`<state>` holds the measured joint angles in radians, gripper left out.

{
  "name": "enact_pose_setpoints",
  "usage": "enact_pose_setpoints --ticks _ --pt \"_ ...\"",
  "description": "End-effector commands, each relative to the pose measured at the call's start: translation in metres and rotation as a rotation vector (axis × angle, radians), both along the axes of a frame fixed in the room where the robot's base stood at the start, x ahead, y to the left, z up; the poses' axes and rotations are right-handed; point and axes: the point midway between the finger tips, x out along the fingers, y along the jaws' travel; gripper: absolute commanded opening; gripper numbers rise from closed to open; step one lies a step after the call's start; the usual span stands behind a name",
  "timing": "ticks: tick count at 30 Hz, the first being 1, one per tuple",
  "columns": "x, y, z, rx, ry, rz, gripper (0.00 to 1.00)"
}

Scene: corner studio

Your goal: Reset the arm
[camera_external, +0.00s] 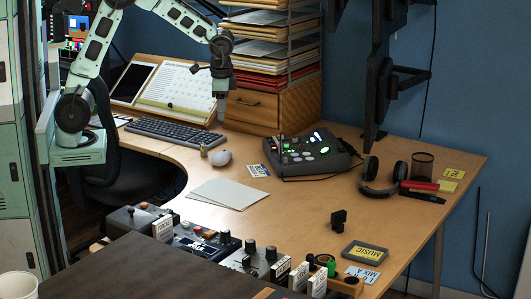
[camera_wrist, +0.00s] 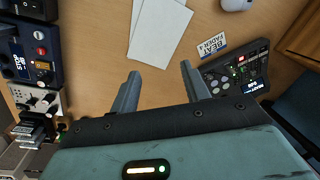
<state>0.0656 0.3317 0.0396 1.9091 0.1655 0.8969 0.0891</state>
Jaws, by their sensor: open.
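My arm reaches across the left and top of the external view, with its elbow bent above the desk. My gripper (camera_external: 221,108) hangs down in front of the desk calendar, above the desk (camera_external: 300,205). In the wrist view my gripper (camera_wrist: 158,86) has its two fingers spread wide apart. Between them is only bare wooden desk surface (camera_wrist: 160,78); nothing is held.
White sheets (camera_external: 228,193), a mouse (camera_external: 221,157), a keyboard (camera_external: 172,133) and a pad controller (camera_external: 307,155) lie on the desk. Headphones (camera_external: 381,180) are at right. Control boxes (camera_external: 200,242) line the front edge. A paper rack (camera_external: 270,50) and monitor arms (camera_external: 385,75) stand behind.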

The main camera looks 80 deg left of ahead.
Motion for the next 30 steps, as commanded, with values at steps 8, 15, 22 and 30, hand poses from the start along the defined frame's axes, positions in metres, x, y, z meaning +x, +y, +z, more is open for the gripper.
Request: enact_pose_setpoints --ticks 8,15,22,30 --pt "-0.144 0.143 0.004 -0.017 -0.032 0.482 0.46" --pt "-0.257 0.17 -0.01 -0.072 -0.064 0.807 0.46" --pt "-0.283 0.168 -0.016 -0.092 -0.074 0.889 0.46" --pt "-0.282 0.168 -0.016 -0.091 -0.072 0.885 0.46"
